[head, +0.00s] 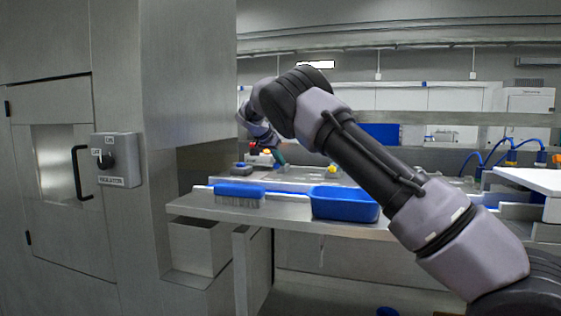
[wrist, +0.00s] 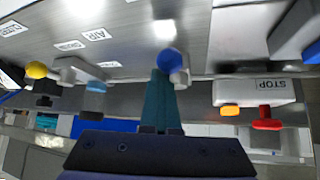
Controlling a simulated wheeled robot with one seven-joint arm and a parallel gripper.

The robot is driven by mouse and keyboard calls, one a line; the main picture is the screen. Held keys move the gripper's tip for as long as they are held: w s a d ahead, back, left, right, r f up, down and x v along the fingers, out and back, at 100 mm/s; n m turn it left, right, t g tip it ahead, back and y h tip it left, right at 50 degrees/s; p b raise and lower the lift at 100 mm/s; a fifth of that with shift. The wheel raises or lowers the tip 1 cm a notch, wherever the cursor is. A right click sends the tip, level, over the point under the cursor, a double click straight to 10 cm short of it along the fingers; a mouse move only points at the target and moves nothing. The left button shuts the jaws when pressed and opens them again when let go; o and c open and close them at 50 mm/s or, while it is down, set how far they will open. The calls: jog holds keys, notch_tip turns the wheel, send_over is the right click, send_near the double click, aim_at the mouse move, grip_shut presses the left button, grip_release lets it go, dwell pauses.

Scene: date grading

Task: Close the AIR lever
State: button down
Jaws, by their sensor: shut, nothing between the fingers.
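In the wrist view a round blue knob (wrist: 169,60) on a short light fitting stands at the tips of my gripper (wrist: 160,76). The teal fingers are together with nothing between them; I cannot tell whether they touch the knob. The AIR label (wrist: 96,34) reads upside down on the metal panel, to the left of the blue knob. Which lever it belongs to is not certain. A yellow knob (wrist: 36,70) on another lever is farther left. In the head view my gripper (head: 280,158) is small, low over the far bench, and the levers are mostly hidden.
A STOP box (wrist: 262,92) with red and yellow buttons is right of my fingers in the wrist view. In the head view a blue-backed brush (head: 238,190) and a blue tray (head: 344,205) lie on the front bench. A grey ISOLATOR switch (head: 117,159) is on the left cabinet.

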jog(key=shift+a+r, duration=0.1)
jog(key=shift+a, duration=0.35)
jog(key=shift+w+d+r, duration=0.1)
jog(key=shift+w+d, duration=0.05)
jog(key=shift+d, duration=0.35)
jog(key=d, duration=0.2)
jog(key=w+d, duration=0.1)
jog(key=shift+d+r, duration=0.25)
jog(key=shift+r, duration=0.05)
jog(key=s+a+r, duration=0.2)
jog(key=a+r, duration=0.4)
jog(key=r, duration=0.1)
jog(key=shift+a, duration=0.2)
jog(key=shift+r, duration=0.1)
